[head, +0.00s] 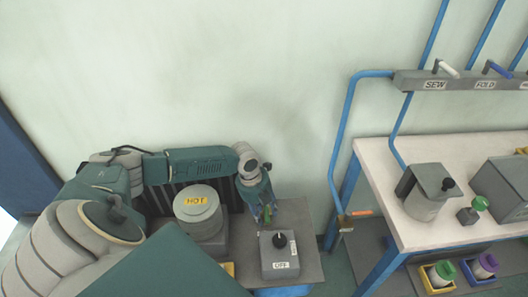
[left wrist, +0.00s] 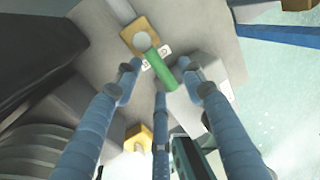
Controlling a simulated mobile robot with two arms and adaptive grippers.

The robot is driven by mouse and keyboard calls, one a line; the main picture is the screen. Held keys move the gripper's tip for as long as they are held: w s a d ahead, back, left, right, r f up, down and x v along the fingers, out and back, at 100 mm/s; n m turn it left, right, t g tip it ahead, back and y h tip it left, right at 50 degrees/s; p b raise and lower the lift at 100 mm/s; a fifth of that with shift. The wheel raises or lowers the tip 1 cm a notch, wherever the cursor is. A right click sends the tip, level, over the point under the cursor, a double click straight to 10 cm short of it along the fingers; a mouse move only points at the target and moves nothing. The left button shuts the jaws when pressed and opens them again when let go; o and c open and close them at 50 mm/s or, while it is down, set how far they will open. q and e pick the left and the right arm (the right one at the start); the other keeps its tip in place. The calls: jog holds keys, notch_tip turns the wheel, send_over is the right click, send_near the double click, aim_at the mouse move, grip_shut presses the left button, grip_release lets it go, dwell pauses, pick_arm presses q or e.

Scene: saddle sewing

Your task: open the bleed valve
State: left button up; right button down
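In the left wrist view, a brass-coloured block (left wrist: 133,33) with a pale round centre carries a green lever (left wrist: 160,68), which looks like the bleed valve's handle. In the head view my left gripper (head: 264,214) points down at the bench behind the grey switch box and mostly hides the valve. My right gripper is not in view.
A lidded pot labelled HOT (head: 198,207) stands left of the gripper. A grey box marked OFF (head: 279,264) with a black knob is just in front. A red-handled fitting (head: 358,213) on a blue pipe and a white-topped table (head: 445,150) are to the right.

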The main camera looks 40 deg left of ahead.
pick_arm(q)
notch_tip(320, 180, up, 12)
jog(key=s+a, duration=0.1)
jog(key=shift+s+a, duration=0.35)
jog(key=shift+f, duration=0.15)
dwell(0.5)
